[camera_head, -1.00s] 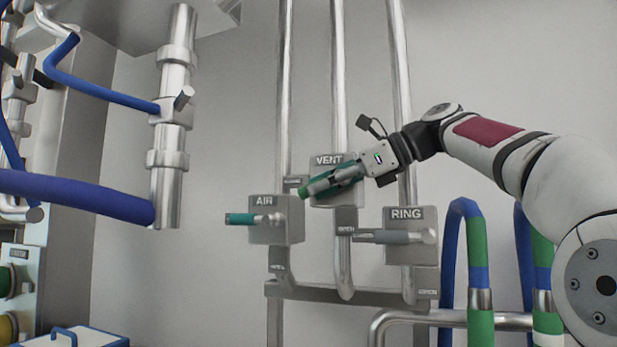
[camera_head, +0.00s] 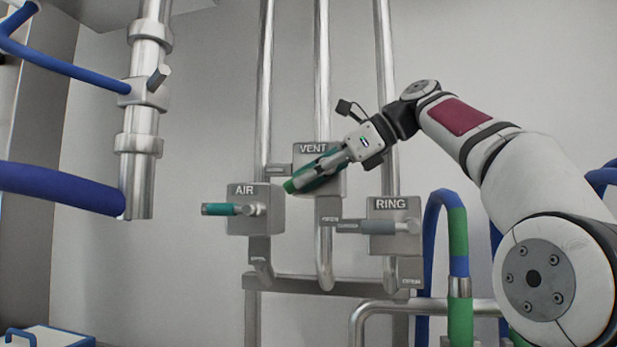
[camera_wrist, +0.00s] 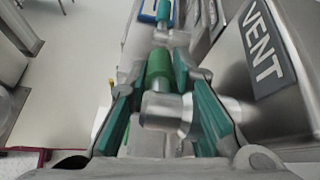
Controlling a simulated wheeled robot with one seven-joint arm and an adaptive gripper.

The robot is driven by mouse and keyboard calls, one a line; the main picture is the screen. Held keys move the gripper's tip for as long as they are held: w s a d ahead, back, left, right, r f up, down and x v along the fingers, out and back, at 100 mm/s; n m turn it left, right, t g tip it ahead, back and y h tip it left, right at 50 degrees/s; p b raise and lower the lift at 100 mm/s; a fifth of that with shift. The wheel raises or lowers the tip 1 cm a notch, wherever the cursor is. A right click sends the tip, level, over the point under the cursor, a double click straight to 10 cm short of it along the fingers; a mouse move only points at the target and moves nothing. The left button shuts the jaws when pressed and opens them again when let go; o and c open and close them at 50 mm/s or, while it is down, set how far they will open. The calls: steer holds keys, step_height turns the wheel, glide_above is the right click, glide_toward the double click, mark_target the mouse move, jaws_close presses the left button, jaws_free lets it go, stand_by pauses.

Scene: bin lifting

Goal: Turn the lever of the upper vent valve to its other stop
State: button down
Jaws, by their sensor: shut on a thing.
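The upper vent valve is a grey box labelled VENT (camera_head: 328,206), mounted on the middle pipe above the AIR and RING valves. Its lever has a green grip (camera_head: 290,186), slanting down to the left in the head view. My gripper (camera_head: 318,172) is shut on this lever, coming from the upper right. In the wrist view, the green grip (camera_wrist: 159,68) lies between the teal finger pads, with the metal lever hub (camera_wrist: 167,112) close below it. The fingers hide much of the lever and part of the box in the head view.
The AIR valve (camera_head: 265,222), with a teal lever, is at lower left. The RING valve (camera_head: 385,210), with a grey lever, is at lower right. Both levers lie horizontal. A thick blue hose (camera_head: 60,190) and metal pipe stand left; hoses (camera_head: 458,240) curve at lower right.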

steer(key=c, duration=1.7)
jaws_free()
steer(key=shift+d, duration=0.15)
steer(key=shift+s+d+r, duration=0.1)
steer(key=shift+d+r, duration=0.2)
steer(key=shift+d, duration=0.25)
steer(key=d, duration=0.4)
steer(key=s+d, duration=0.1)
steer(key=d, duration=0.6)
steer(key=shift+s+d, duration=0.3)
steer(key=shift+c, duration=0.4)
